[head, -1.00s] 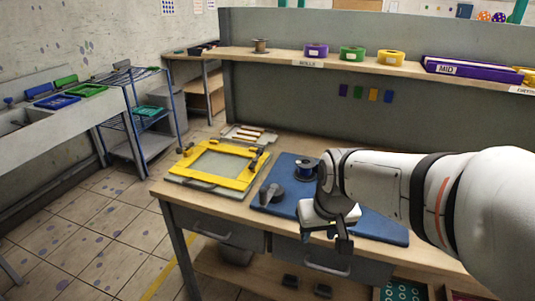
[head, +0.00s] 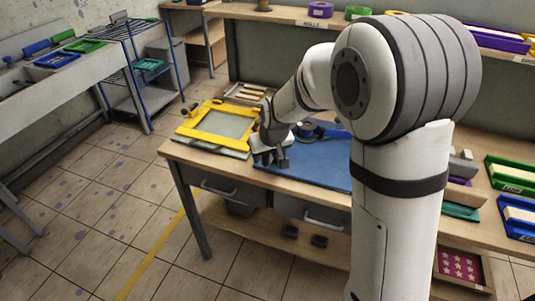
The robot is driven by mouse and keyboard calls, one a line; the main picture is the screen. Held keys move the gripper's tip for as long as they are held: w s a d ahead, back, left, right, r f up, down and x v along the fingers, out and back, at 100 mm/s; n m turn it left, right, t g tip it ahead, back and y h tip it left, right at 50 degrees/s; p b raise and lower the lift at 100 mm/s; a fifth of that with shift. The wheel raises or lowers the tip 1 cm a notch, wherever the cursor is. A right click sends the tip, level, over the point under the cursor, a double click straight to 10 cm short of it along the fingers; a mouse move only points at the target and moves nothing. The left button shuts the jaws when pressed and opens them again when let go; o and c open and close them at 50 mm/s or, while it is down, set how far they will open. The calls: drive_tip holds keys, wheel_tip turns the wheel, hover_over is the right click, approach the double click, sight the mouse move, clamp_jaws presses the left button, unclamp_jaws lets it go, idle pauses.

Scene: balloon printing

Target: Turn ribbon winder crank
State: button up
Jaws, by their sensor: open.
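The ribbon winder is a blue base board (head: 318,174) on the workbench, with a dark spool (head: 305,131) standing at its back. My gripper (head: 274,159) is over the left end of the board, its fingers pointing down. It is open, and I see nothing held between the fingers. The winder's crank is hidden behind my gripper and wrist, so I cannot tell whether the fingers touch it. My arm also covers the right part of the board.
A yellow hinged frame (head: 190,133) lies on the bench (head: 180,152) left of the winder. A tray of wooden-handled tools (head: 246,92) is behind it. A blue wire rack (head: 133,80) stands at the left. Green (head: 515,172) and blue (head: 515,228) bins are at the right. The tiled floor in front is clear.

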drive_tip(key=shift+w+f, duration=0.15)
drive_tip(key=shift+f, duration=0.3)
clamp_jaws()
idle(0.4)
